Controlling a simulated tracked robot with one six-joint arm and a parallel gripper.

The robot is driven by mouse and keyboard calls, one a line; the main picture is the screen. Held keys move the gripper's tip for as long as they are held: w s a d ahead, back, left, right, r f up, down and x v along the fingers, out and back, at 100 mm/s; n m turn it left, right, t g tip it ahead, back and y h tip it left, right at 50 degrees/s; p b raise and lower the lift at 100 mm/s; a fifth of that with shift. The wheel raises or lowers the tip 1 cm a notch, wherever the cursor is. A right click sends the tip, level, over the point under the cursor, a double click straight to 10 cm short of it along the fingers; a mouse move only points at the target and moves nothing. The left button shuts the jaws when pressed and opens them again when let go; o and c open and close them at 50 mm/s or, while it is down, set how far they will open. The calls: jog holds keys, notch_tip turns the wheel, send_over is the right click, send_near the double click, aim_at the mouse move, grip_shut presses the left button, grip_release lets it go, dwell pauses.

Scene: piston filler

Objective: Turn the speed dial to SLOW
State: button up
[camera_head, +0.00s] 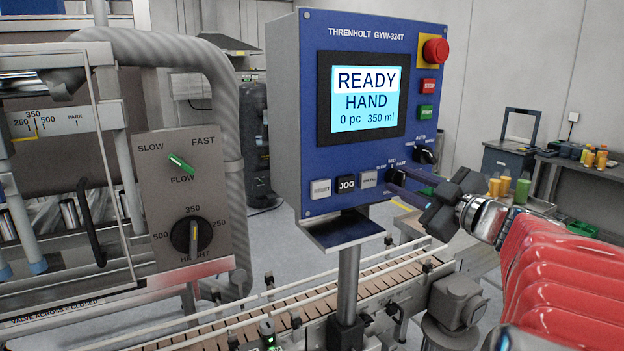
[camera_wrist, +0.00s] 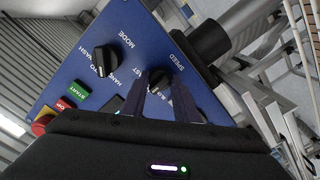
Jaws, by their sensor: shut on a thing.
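The speed dial (camera_head: 392,174) is a small black knob low on the right of the blue control panel (camera_head: 290,120), with SLOW, MED and FAST printed around it. In the wrist view the speed dial (camera_wrist: 159,82) sits between my two dark fingers. My gripper (camera_head: 397,179) reaches in from the right and is shut on the dial; it also shows in the wrist view (camera_wrist: 159,79). The fingers partly cover the dial, and I cannot tell which mark it points at. The screen (camera_head: 363,98) reads READY, HAND, 0 pc, 350 ml.
The black mode dial (camera_head: 424,157) is close by, up and right of my fingers. A red emergency button (camera_head: 435,50), STOP (camera_head: 429,85) and START (camera_head: 427,112) buttons are above it. The JOG button (camera_head: 346,184) is to the left. A conveyor (camera_head: 300,310) runs below.

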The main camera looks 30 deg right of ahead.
jog(key=shift+f, duration=0.1)
jog(key=n, duration=0.8)
jog(key=shift+n, duration=0.3)
jog(key=shift+f, duration=0.1)
dwell(0.4)
jog(key=o, duration=1.1)
jog(key=shift+c, duration=0.2)
jog(key=shift+s, duration=0.1)
jog(key=shift+s+r, duration=0.2)
jog(key=shift+s, duration=0.25)
jog(key=s, duration=1.2)
jog(key=shift+s+d, duration=0.15)
jog(key=shift+s, duration=0.2)
